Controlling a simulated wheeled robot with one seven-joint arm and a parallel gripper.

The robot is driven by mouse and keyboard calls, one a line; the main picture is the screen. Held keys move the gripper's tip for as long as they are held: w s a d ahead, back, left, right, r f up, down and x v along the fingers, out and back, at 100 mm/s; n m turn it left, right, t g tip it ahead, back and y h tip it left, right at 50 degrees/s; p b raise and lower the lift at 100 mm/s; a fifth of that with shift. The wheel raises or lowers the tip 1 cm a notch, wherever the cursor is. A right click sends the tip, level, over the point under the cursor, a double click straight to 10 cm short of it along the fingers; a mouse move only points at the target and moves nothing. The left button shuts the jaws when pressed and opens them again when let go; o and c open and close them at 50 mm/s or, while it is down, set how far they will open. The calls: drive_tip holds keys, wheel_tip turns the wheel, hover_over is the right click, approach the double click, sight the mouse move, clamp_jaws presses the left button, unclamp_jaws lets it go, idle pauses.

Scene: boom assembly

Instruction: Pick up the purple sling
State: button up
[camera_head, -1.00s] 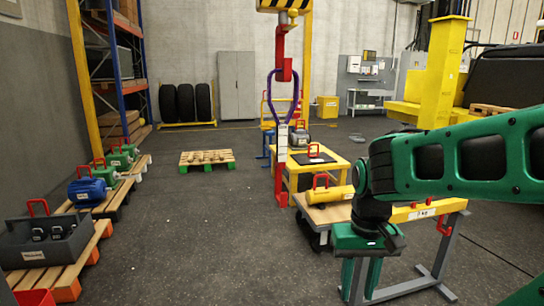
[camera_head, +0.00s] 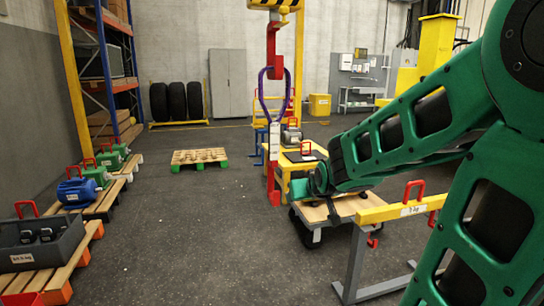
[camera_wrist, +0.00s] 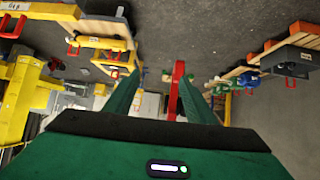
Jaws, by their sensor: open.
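The purple sling (camera_head: 289,95) hangs as a loop from the red crane hook (camera_head: 272,50) in the head view. Below it hangs a long upright red bar (camera_head: 274,185) with a white label. My gripper (camera_head: 318,181) is just right of this bar in the picture; how far apart they are in depth I cannot tell. In the wrist view my gripper (camera_wrist: 160,78) has its two green fingers spread apart. A red bar (camera_wrist: 175,92) shows between the fingers, nearer the right one. No purple can be made out in the wrist view.
A wooden-topped cart (camera_head: 345,206) and a yellow table (camera_head: 290,162) stand around my forearm. A yellow beam (camera_head: 400,211) on trestles is at the right. Loaded pallets (camera_head: 84,242) line the left. An empty pallet (camera_head: 200,157) lies beyond open floor (camera_head: 190,230).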

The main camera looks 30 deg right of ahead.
drive_tip(key=w+r+t, duration=0.3)
drive_tip(key=w+r, duration=0.2)
drive_tip(key=w, duration=0.1)
drive_tip(key=t+h, duration=0.1)
drive_tip(key=t, duration=0.4)
approach(270, 139)
drive_tip(key=shift+n, duration=0.4)
drive_tip(key=w+d, duration=0.1)
drive_tip(key=w+d+f, duration=0.1)
drive_tip(key=w, duration=0.1)
drive_tip(key=shift+w+d+f, duration=0.35)
drive_tip(key=shift+w+d, duration=0.05)
drive_tip(key=x, duration=1)
drive_tip(key=shift+w, duration=0.3)
clamp_jaws()
drive_tip(key=shift+r, duration=0.1)
